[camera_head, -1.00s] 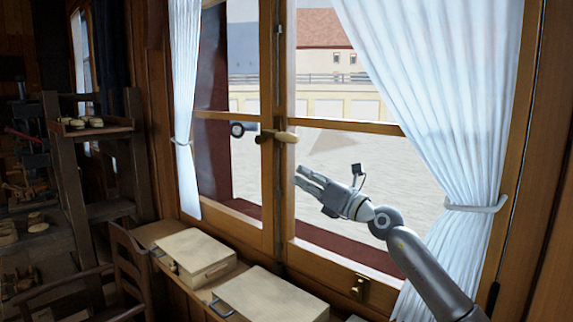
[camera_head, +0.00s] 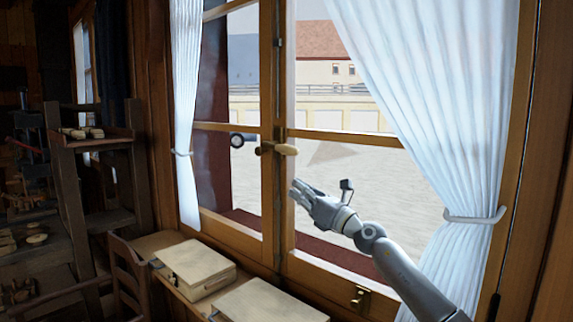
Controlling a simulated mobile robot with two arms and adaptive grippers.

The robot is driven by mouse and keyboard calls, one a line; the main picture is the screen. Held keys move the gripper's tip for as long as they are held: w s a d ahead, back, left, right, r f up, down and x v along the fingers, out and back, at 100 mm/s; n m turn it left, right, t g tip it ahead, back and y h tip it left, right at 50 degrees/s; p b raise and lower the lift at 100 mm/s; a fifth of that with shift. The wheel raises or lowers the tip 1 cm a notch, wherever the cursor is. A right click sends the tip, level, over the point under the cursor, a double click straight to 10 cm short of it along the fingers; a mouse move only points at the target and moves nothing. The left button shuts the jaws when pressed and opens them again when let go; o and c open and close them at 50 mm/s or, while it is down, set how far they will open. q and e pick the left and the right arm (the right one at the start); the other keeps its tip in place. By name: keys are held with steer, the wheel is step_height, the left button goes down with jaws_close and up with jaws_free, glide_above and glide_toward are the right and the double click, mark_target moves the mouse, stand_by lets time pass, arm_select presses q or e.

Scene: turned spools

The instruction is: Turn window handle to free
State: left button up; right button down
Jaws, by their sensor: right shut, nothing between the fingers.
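The window handle (camera_head: 284,149) sits on the middle post of the wooden window, at the centre of the head view. My left gripper is not in view.
Pale boxes (camera_head: 196,266) stand on the bench below the window. White curtains (camera_head: 425,90) hang at both sides, the right one close to my arm. A brass latch (camera_head: 360,297) is low on the frame. A wooden chair (camera_head: 128,270) and shelves are at the left.

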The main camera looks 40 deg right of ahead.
mark_target(285, 147)
steer(key=w+r+p, duration=0.5)
steer(key=shift+w+d+r, duration=0.2)
steer(key=shift+d+r, duration=0.05)
steer(key=shift+r, duration=0.1)
stand_by(0.4)
